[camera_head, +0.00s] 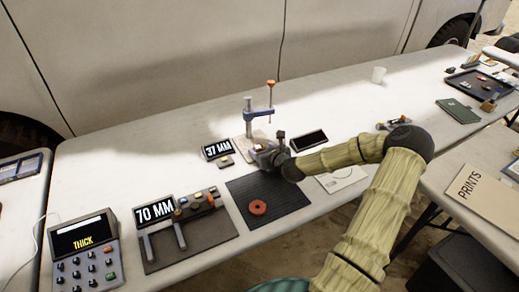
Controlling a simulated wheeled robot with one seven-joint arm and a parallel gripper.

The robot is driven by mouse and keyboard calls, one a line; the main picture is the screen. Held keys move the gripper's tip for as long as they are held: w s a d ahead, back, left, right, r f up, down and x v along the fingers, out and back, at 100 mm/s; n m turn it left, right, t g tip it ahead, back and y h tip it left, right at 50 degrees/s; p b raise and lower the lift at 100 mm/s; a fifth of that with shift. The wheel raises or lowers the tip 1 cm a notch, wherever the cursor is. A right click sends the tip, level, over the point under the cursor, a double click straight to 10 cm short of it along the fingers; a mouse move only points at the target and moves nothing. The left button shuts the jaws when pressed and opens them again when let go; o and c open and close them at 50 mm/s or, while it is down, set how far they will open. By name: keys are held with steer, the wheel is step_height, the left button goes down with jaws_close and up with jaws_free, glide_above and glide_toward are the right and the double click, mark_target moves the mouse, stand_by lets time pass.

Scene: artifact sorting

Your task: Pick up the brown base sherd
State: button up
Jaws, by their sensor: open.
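A round reddish-brown piece (258,207) with a dark spot in its middle lies on the black mat (285,197); it looks like the base sherd, but its exact kind is hard to tell at this size. My gripper (262,155) is open. It is beyond the mat's far edge, by the foot of the blue gauge stand (258,113), well apart from the round piece. Something small and brownish shows by my fingertips, partly hidden, and I cannot tell what it is.
A "37 MM" display (217,149) stands left of my gripper. A "70 MM" display (154,211) and a grey measuring tray (190,243) with several small pieces lie left of the mat. A keypad device (88,255) is at the front left. The table's back is mostly clear.

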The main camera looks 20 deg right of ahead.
steer(key=c, duration=1)
steer(key=shift+c, duration=0.2)
step_height(320, 180, up, 10)
steer(key=p, duration=0.1)
steer(key=shift+p, duration=0.35)
